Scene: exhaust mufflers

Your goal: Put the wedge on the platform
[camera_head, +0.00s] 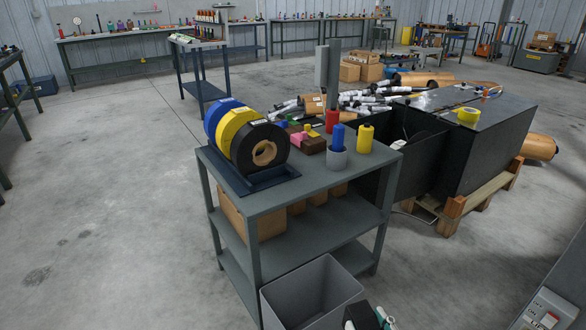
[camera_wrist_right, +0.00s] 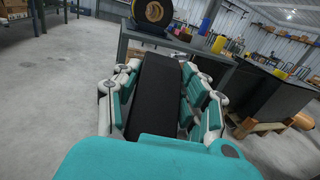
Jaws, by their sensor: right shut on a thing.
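My right gripper (camera_head: 368,320) is at the bottom edge of the head view, beside the grey bin and in front of the cart. In the right wrist view its teal and white fingers (camera_wrist_right: 160,100) are closed on both sides of a long black block (camera_wrist_right: 155,85), which I take to be the wedge. Its dark end (camera_head: 360,315) also shows between the fingers in the head view. The rest of it is cut off there. No surface is clearly marked as the platform; the grey cart top (camera_head: 300,195) is the nearest raised surface. My left gripper is not in view.
Blue, yellow and black rolls (camera_head: 245,130) stand in a dark holder on the cart's left. Red, blue and yellow cylinders (camera_head: 365,138) stand at its back right. A grey bin (camera_head: 312,290) is on the floor. Large dark boxes (camera_head: 480,140) rest on a pallet at right.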

